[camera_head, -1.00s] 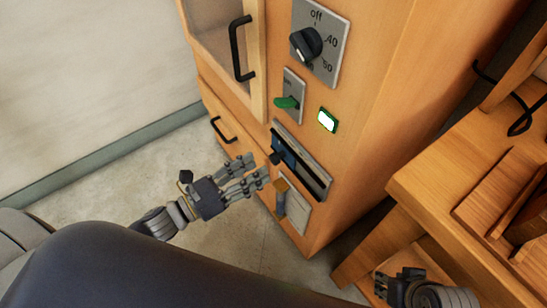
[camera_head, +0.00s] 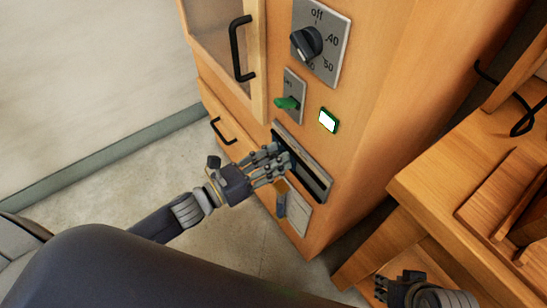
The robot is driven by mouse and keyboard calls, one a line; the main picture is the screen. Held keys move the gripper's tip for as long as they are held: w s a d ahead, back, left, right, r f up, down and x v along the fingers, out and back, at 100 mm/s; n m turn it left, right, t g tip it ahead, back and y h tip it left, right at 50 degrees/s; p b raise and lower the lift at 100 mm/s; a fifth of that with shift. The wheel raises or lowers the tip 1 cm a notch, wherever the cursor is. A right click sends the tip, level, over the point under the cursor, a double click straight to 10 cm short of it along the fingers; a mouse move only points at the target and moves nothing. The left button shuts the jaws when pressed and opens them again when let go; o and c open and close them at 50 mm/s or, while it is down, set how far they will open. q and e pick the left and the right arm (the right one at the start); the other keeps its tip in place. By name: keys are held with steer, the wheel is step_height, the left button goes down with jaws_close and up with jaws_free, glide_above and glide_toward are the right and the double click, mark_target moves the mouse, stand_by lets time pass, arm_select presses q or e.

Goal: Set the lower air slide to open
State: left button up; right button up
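The air slide panel (camera_head: 315,176) is a grey plate with a dark slot, low on the front of the wooden cabinet. My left gripper (camera_head: 284,157) is at the upper left end of this slot, its fingers apart and pointing at the panel. The fingers hide the slide's dark knob, so I cannot tell its exact position or whether they touch it. My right gripper (camera_head: 383,288) is at the bottom right, away from the panel; its finger state is unclear.
Above the panel are a green switch (camera_head: 287,103), a lit display (camera_head: 328,120) and a dial (camera_head: 306,43). A small plate with an orange and grey lever (camera_head: 281,203) sits just below. A wooden bench (camera_head: 430,190) stands on the right.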

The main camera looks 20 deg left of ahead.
mark_target(308, 176)
arm_select(q)
jaws_close()
steer(key=s+d, duration=0.1)
steer(key=d, duration=0.1)
steer(key=s+d+p, duration=0.1)
steer(key=s+d, duration=0.3)
steer(key=shift+d, duration=0.2)
steer(key=shift+s+d, duration=0.1)
steer(key=shift+s, duration=0.05)
steer(key=o, duration=0.6)
jaws_free()
steer(key=shift+d, duration=0.1)
steer(key=v, duration=1.2)
